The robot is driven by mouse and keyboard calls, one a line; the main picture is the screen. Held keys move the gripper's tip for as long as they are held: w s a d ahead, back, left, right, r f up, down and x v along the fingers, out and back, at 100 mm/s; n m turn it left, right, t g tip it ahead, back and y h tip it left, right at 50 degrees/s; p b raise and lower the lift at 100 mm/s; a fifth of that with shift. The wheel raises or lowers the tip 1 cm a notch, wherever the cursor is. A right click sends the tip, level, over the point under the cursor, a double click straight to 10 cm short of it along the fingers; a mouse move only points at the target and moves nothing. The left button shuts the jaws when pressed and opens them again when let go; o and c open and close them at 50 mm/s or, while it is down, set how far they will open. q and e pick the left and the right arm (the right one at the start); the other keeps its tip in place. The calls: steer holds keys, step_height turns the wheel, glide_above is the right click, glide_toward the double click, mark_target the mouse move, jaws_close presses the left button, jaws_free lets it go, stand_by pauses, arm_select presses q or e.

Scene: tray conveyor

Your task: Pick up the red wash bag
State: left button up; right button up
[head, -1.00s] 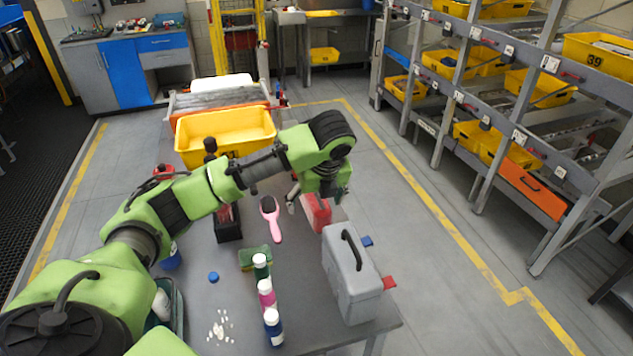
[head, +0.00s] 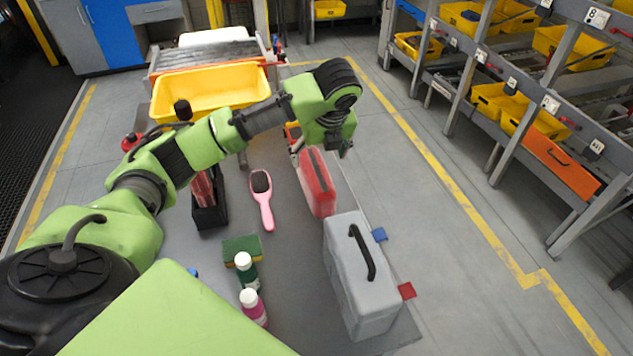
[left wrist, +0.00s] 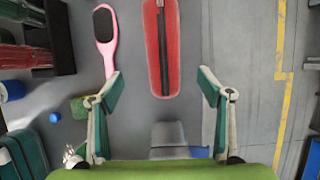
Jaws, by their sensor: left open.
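The red wash bag (head: 317,184) stands on the grey table, just behind the grey case. It is a narrow red bag with a dark strip along its top. In the left wrist view the bag (left wrist: 173,50) lies beyond the fingertips, roughly centred between them. My left gripper (left wrist: 160,88) is open and empty. In the head view the left gripper (head: 322,148) hangs at the far end of the bag and hides part of it. My right gripper is not in view.
A grey case (head: 352,290) stands nearer on the table. A pink hairbrush (head: 265,212) lies left of the bag, with a black box (head: 209,214) beyond it. A sponge (head: 241,249) and bottles (head: 247,272) stand nearer. A yellow bin (head: 195,92) is at the back.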

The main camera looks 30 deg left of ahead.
mark_target(316, 171)
arm_select(q)
steer(key=p+x, duration=0.1)
steer(key=x, duration=0.8)
steer(key=shift+w, duration=0.15)
steer(key=shift+w+a+f, duration=0.15)
steer(key=shift+w+f, duration=0.05)
steer(key=shift+f, duration=0.4)
steer(key=x, duration=0.1)
steer(key=p+x, duration=0.1)
steer(key=x, duration=0.1)
steer(key=shift+s+d+f+p, duration=0.1)
steer(key=shift+d+f+p, duration=0.15)
steer(key=shift+p, duration=0.05)
steer(key=shift+w+a+f, duration=0.2)
steer(key=shift+w+f, duration=0.05)
steer(key=shift+f, duration=0.4)
steer(key=shift+r, duration=0.1)
steer(key=c, duration=1.5)
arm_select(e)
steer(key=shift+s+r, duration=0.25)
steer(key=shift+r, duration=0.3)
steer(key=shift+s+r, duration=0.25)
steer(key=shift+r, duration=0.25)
